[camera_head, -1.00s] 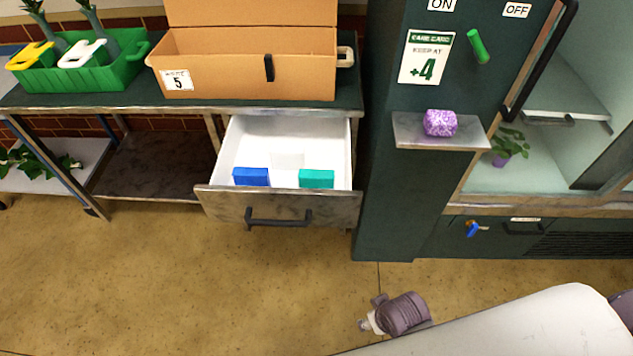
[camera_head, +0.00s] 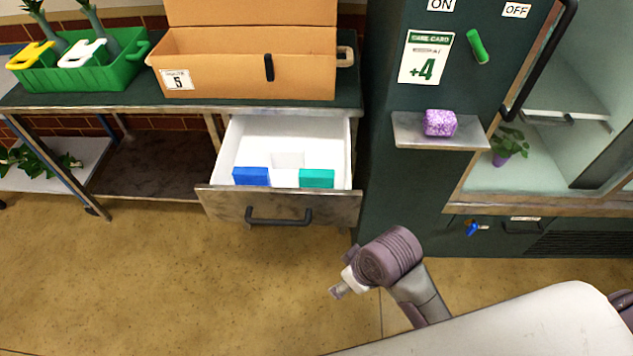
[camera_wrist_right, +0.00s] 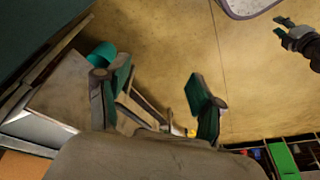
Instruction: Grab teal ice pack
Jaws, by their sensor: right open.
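The teal ice pack (camera_head: 316,178) lies in the open white-lined drawer (camera_head: 283,132), at its front right, beside a blue pack (camera_head: 251,176). In the right wrist view, my right gripper (camera_wrist_right: 160,85) is open with nothing between its fingers. A teal shape (camera_wrist_right: 102,54) shows just behind its left finger there; I cannot tell for sure that it is the ice pack. My left gripper (camera_wrist_right: 286,29) shows small at the upper right of that view, its fingers apart and empty. Neither gripper's fingers can be made out in the head view.
The drawer front (camera_head: 280,207) with its dark handle sticks out below the worktop. A cardboard box (camera_head: 220,75) and a green crate (camera_head: 122,70) stand above. A dark green column with a small shelf (camera_head: 410,137) holding a purple block (camera_head: 439,122) borders the drawer's right. Floor in front is clear.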

